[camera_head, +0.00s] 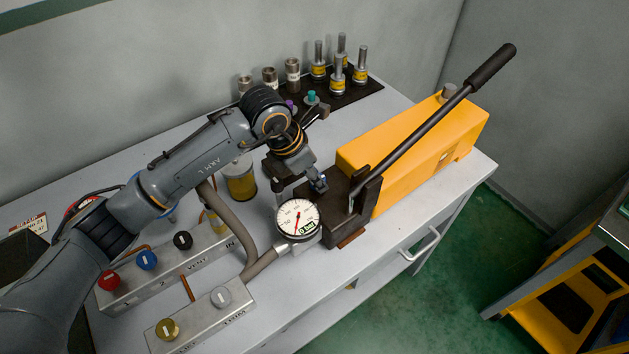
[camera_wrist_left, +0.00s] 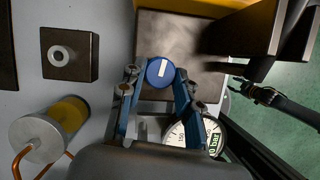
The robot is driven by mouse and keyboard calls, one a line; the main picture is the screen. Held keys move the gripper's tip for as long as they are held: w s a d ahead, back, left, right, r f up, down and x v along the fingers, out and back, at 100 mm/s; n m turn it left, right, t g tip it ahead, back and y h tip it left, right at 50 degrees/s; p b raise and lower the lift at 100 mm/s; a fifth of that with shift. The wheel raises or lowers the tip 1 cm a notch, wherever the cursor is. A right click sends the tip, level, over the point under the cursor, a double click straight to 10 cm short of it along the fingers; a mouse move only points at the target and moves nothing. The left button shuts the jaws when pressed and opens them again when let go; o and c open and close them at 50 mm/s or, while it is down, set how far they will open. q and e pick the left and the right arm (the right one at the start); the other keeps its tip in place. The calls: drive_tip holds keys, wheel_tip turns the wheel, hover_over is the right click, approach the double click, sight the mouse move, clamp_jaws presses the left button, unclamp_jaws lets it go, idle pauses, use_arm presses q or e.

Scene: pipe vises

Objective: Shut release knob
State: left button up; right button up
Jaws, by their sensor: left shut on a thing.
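The release knob (camera_wrist_left: 160,71) is a round blue knob with a white line on top, on the dark block (camera_wrist_left: 190,50) of the hand pump. The line runs roughly up and down in the left wrist view. My left gripper (camera_head: 318,184) is over this block in the head view, and its fingers sit on both sides of the knob, shut on it. In the head view the gripper mostly hides the knob. The orange pump body (camera_head: 410,150) extends behind the block.
The long pump lever (camera_head: 430,125) rises to the upper right. A round gauge (camera_head: 298,219) stands close to the gripper. A valve block (camera_head: 170,270) with red, blue and black knobs, and another block (camera_head: 200,320), lie front left. Several fittings (camera_head: 340,75) stand at the back.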

use_arm(q)
drive_tip(key=m+g+b, duration=0.1)
drive_tip(key=m+b, duration=0.1)
drive_tip(key=b, duration=0.1)
drive_tip(key=m+g+b, duration=0.1)
drive_tip(key=m+b, duration=0.2)
drive_tip(key=b, duration=0.1)
drive_tip(key=m+g+b, duration=0.1)
drive_tip(key=m+b, duration=0.2)
drive_tip(key=shift+w+f, duration=0.2)
drive_tip(key=shift+w, duration=0.2)
drive_tip(key=m+g+b, duration=0.1)
drive_tip(key=m+b, duration=0.2)
drive_tip(key=shift+w+r+m, duration=0.1)
drive_tip(key=shift+m, duration=0.3)
drive_tip(key=shift+w+d+r+m+g+y+b, duration=0.1)
drive_tip(key=shift+m+g+y+b, duration=0.2)
drive_tip(key=shift+m, duration=0.7)
drive_tip(key=shift+r+m+g+y+b, duration=0.1)
drive_tip(key=shift+m+g+y+b, duration=0.2)
drive_tip(key=shift+m, duration=0.7)
drive_tip(key=o, duration=1.2)
drive_tip(key=shift+f, duration=0.1)
drive_tip(key=shift+c, duration=0.2)
drive_tip(key=v, duration=1.2)
drive_tip(key=shift+w, duration=0.15)
drive_tip(key=shift+d, duration=0.1)
